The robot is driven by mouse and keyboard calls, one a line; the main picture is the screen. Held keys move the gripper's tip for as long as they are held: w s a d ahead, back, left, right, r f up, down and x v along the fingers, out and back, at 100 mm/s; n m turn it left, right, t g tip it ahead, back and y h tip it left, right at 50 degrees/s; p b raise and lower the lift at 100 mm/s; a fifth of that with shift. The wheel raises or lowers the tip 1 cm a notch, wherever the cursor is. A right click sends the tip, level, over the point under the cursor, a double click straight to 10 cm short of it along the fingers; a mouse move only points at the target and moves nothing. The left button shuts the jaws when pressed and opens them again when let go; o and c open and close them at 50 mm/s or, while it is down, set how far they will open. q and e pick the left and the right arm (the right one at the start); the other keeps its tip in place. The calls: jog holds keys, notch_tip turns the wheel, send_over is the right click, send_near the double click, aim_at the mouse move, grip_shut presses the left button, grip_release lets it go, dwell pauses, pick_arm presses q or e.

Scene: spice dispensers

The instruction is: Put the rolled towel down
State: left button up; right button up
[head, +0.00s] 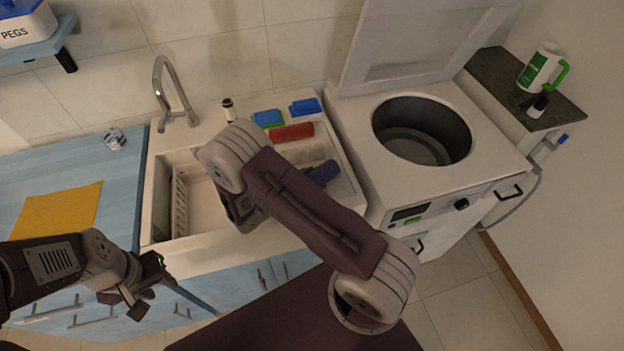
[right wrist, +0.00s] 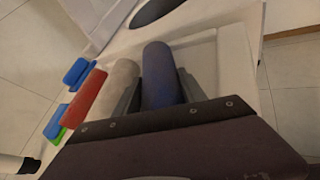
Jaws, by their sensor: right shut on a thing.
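A dark blue rolled towel (right wrist: 160,75) lies between the two grey fingers of my right gripper (right wrist: 160,95) in the right wrist view. The gripper is shut on it. In the head view the blue roll (head: 324,172) shows at the right part of the sink top, and my arm hides the right gripper's fingers. A beige roll (right wrist: 112,90) and a red roll (right wrist: 86,98) lie side by side to its left in the wrist view.
The sink basin (head: 205,205) holds a white rack (head: 181,200). Blue and green folded items (head: 268,118) lie behind the rolls. An open top-loading washer (head: 480,150) stands at right. A yellow cloth (head: 58,212) lies on the left counter.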

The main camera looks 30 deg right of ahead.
jog(key=shift+f, duration=0.1)
jog(key=o, duration=1.5)
jog(key=shift+a+r, duration=0.25)
jog(key=b+v, duration=0.1)
jog(key=v, duration=1)
jog(key=shift+s+a+r, duration=0.1)
jog(key=shift+s+a, duration=0.1)
jog(key=shift+a, duration=0.05)
jog(key=shift+s+d+g, duration=0.25)
jog(key=shift+d+g, duration=0.05)
jog(key=s+m+y, duration=0.2)
jog(key=m+y, duration=0.2)
jog(key=m, duration=0.2)
jog(key=s+d+r+m+g+y, duration=0.1)
jog(key=s+m+y, duration=0.2)
jog(key=m+y, duration=0.2)
jog(key=s+m+g+y, duration=0.1)
jog(key=s+m+y, duration=0.2)
jog(key=m, duration=0.3)
jog(key=shift+s+d+r+m+y, duration=0.2)
jog(key=shift+m+y, duration=0.2)
jog(key=shift+y, duration=0.3)
